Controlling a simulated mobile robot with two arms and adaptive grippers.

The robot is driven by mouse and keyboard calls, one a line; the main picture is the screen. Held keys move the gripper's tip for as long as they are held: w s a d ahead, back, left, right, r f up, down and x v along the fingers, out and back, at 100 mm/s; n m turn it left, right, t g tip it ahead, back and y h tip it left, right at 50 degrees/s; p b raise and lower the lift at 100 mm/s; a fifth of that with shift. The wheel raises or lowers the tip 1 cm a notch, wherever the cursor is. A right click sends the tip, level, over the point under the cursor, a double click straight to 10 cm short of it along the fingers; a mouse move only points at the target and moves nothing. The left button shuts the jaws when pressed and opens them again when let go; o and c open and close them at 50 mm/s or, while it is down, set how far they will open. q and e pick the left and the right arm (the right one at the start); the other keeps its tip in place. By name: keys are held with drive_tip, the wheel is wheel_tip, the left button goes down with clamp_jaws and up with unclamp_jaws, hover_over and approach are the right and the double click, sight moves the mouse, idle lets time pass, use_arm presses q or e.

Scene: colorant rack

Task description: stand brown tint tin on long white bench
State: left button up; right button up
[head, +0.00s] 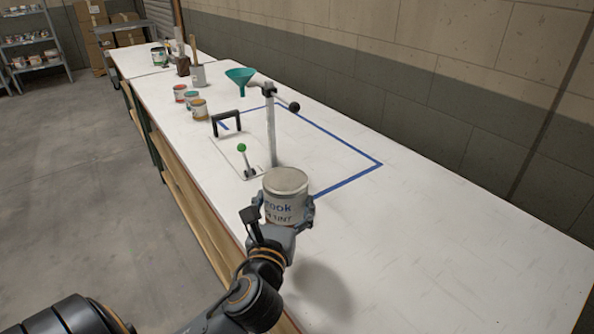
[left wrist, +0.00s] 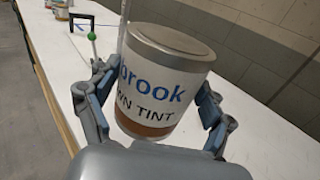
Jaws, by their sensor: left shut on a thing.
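The brown tint tin (head: 286,192) is a silver-lidded can with a white label, blue lettering and a brown band low down. My left gripper (head: 284,218) is shut on it, with a finger on each side. In the left wrist view the tin (left wrist: 160,75) stands nearly upright, slightly tilted in the picture, between the fingers (left wrist: 152,115). The long white bench (head: 440,225) lies below; a shadow falls on it to the right of the gripper, and the tin appears held above the surface. My right gripper is not in view.
A blue tape outline (head: 345,148) on the bench surrounds a stand with a teal funnel (head: 240,78) and a green-knobbed lever (head: 242,148). Several small cans (head: 199,108) stand farther back. The near right part of the bench is clear. A block wall (head: 480,90) runs along the right.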

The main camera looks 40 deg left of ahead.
use_arm(q)
drive_tip(key=shift+w+d+f+b, duration=0.3)
drive_tip(key=shift+w+d+f, duration=0.3)
drive_tip(key=shift+w+f, duration=1.45)
drive_tip(key=shift+w+d+f+b, duration=0.35)
drive_tip(key=shift+w+d+f, duration=0.3)
drive_tip(key=shift+w+f, duration=1.4)
drive_tip(key=shift+w+d+f+b, duration=0.3)
drive_tip(key=shift+w+d+f, duration=0.3)
drive_tip(key=shift+w+f, duration=1.45)
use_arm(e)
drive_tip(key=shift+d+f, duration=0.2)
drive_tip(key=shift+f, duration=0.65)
use_arm(q)
drive_tip(key=shift+s, duration=0.1)
drive_tip(key=shift+f, duration=0.2)
drive_tip(key=o, duration=1.3)
drive_tip(key=shift+o, duration=0.4)
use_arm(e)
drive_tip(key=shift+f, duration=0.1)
use_arm(q)
drive_tip(key=shift+r, duration=0.1)
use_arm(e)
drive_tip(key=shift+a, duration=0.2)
use_arm(q)
drive_tip(key=b+v, duration=0.1)
drive_tip(key=v, duration=1.1)
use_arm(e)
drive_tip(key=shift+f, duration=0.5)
